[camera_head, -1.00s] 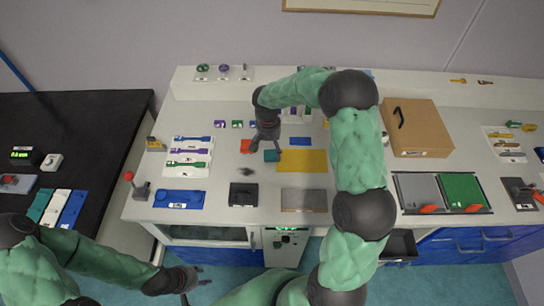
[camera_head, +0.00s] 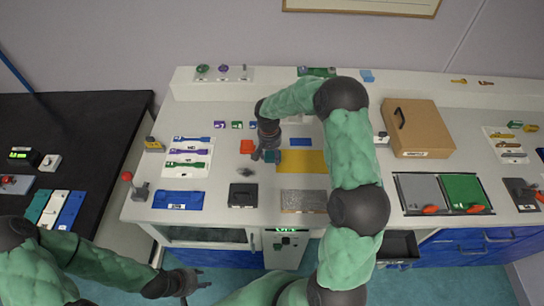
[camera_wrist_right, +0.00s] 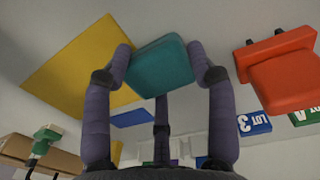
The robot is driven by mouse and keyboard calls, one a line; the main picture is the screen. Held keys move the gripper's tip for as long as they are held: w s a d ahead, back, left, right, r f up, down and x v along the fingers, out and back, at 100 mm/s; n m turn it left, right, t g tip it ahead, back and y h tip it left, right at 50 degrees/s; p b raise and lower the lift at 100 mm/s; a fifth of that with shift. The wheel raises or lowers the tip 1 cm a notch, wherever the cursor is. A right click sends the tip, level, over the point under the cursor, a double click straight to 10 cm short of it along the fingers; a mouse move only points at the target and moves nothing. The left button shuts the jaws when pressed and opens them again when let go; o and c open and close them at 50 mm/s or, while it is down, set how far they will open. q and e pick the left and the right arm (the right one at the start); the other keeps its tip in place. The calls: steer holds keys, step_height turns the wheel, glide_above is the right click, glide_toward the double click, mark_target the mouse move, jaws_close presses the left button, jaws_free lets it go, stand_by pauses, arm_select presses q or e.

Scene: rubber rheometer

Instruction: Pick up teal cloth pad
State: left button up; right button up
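The teal cloth pad (camera_wrist_right: 160,65) is a small thick rounded square. In the head view the pad (camera_head: 272,157) lies on the white bench at the left end of the yellow mat (camera_head: 312,163). My right gripper (camera_head: 266,157) is low over it and hides part of it. In the right wrist view my right gripper (camera_wrist_right: 160,55) has a fingertip on either side of the pad, very close to its edges; firm contact is not clear. My left gripper (camera_head: 190,282) is low in front of the bench, away from the pad, and its finger opening is unclear.
A red block (camera_head: 247,146) is just left of the pad, and a blue piece (camera_head: 300,142) is just beyond the yellow mat. A black box (camera_head: 243,195) and a grey plate (camera_head: 304,201) lie nearer. A cardboard box (camera_head: 418,128) stands to the right.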

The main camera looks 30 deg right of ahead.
mark_target(272, 155)
stand_by(0.4)
steer(key=shift+r, duration=0.6)
step_height(272, 155, up, 2)
steer(key=shift+s+r+p, duration=0.1)
steer(key=shift+r+p, duration=0.15)
steer(key=shift+p, duration=0.2)
steer(key=s+a+r+p, duration=0.1)
steer(key=s+a+r, duration=0.4)
steer(key=s+r, duration=0.4)
steer(key=s, duration=0.4)
steer(key=shift+r+p, duration=0.15)
steer(key=shift+p, duration=0.15)
